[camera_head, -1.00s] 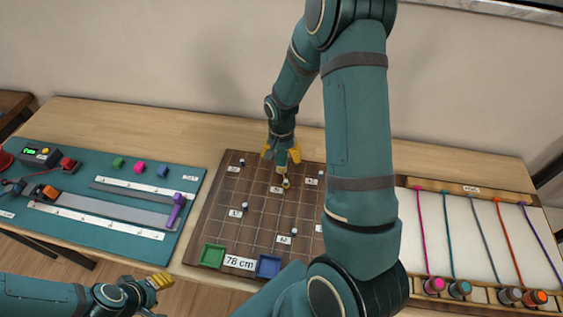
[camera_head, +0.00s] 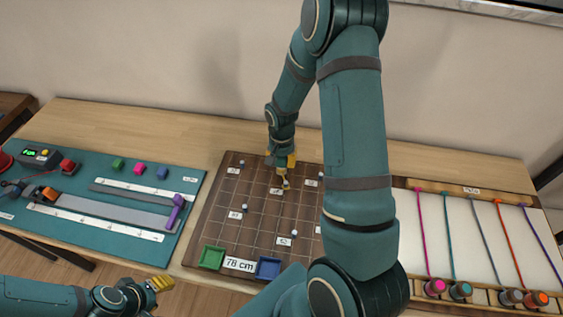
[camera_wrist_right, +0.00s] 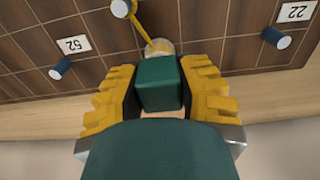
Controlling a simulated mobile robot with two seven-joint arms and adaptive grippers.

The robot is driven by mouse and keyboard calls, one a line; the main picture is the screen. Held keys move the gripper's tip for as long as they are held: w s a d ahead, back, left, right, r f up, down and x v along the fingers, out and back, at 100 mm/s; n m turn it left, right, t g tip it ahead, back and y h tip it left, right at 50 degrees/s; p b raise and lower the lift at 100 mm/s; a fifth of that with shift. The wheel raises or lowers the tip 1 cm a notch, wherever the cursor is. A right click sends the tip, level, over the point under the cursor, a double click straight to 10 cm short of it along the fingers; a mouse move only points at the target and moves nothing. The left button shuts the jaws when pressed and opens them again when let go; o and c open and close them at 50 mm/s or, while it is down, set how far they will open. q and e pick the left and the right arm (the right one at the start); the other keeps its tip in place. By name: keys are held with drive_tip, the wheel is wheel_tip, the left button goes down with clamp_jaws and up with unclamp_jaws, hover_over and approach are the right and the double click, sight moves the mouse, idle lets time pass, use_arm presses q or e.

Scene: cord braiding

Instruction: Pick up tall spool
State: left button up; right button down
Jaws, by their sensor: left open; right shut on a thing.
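My right gripper (camera_head: 281,162) reaches down over the brown grid board (camera_head: 262,215), its yellow fingers shut around a small tan spool (camera_head: 282,174). In the right wrist view the yellow fingers (camera_wrist_right: 160,100) stand either side of a dark green block, and the spool's pale round end (camera_wrist_right: 160,47) shows just beyond it. A yellow cord (camera_wrist_right: 137,27) runs from there to a white-topped peg (camera_wrist_right: 121,8). Most of the spool is hidden. I cannot tell whether it touches the board. My left gripper (camera_head: 159,283) is open and empty, off the table's front edge.
Several pegs with number labels stand on the board. A green tray (camera_head: 212,258) and a blue tray (camera_head: 268,268) sit at its front. A teal mat (camera_head: 85,215) with tools lies left. A white board (camera_head: 455,235) with coloured cords and spools lies right.

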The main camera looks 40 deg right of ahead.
wheel_tip(320, 180, up, 10)
drive_tip(key=shift+p, duration=0.65)
drive_tip(key=shift+f, duration=0.15)
drive_tip(key=shift+f+b, duration=0.85)
drive_tip(key=shift+f, duration=0.15)
